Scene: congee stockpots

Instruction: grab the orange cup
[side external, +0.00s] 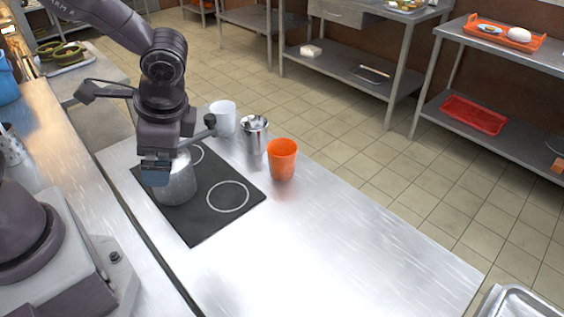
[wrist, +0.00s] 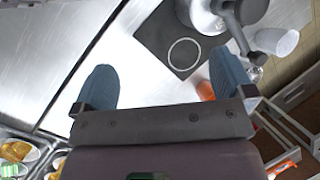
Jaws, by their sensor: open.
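The orange cup (side external: 282,160) stands upright on the steel counter, to the right of the black hob, in the side view. In the wrist view only part of the orange cup (wrist: 205,90) shows, beside the right finger and partly hidden by it. My gripper (side external: 155,172) is to the left of the cup, in front of the pot in the side view, and apart from the cup. In the wrist view my gripper (wrist: 164,84) has its two blue fingers spread wide with nothing between them.
A metal pot (side external: 176,186) stands on the black hob (side external: 205,222). A metal container (side external: 254,143) and a white cup (side external: 223,119) stand behind, left of the orange cup. The counter (side external: 330,240) is clear at the front right. A metal tray (side external: 518,302) is at the lower right.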

